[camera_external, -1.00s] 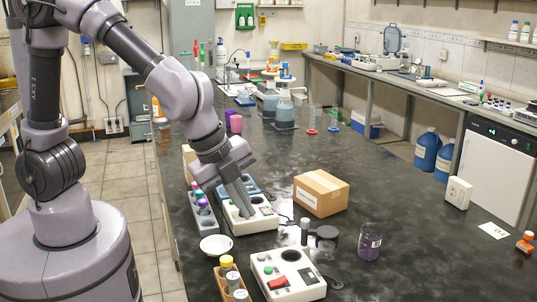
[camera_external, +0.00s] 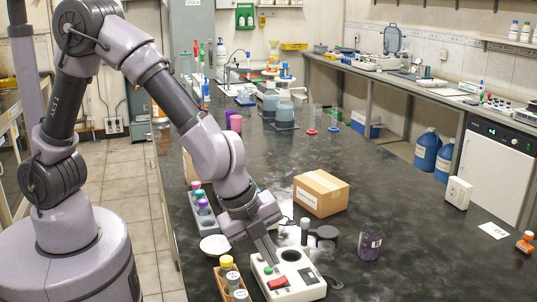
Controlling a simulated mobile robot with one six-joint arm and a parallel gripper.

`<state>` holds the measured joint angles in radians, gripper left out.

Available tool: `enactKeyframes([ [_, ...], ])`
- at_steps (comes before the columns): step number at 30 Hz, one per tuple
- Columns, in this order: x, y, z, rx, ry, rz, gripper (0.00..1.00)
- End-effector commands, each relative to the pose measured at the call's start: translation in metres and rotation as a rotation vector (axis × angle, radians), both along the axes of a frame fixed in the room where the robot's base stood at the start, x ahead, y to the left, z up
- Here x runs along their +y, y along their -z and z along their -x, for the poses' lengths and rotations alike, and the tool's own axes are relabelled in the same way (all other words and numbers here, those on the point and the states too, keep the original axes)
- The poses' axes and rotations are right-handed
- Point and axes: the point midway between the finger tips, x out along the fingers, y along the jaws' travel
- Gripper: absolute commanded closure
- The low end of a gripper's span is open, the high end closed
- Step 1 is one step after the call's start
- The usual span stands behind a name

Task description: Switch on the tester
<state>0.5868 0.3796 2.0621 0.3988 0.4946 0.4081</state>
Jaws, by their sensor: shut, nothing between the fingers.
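The nearest white tester (camera_external: 298,291) lies on the dark bench top at the front. It has a green button (camera_external: 268,269), a red rocker switch (camera_external: 278,283) and a dark round well (camera_external: 291,255). My gripper (camera_external: 267,258) points steeply down at this box, with its fingers shut and empty. The fingertips are at or just above the green button; I cannot tell whether they touch it. A second white device behind is mostly hidden by my gripper and wrist. I see no lit lamp on the near box.
A wooden rack (camera_external: 222,284) with several capped vials stands left of the near box, and a white dish (camera_external: 215,245) behind it. A cardboard box (camera_external: 321,193), a black-topped stand (camera_external: 325,233) and a purple beaker (camera_external: 370,243) stand to the right.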

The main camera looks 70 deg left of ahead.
Motion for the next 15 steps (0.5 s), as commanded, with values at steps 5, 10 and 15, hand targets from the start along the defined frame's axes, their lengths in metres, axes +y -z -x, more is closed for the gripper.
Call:
enactKeyframes([
  [5,0.0,0.032,-0.011,0.001,0.0,0.0,1.0],
  [10,0.0,0.042,-0.017,0.0,-0.001,0.0,1.0],
  [15,0.0,0.043,-0.018,0.0,-0.001,0.0,1.0],
])
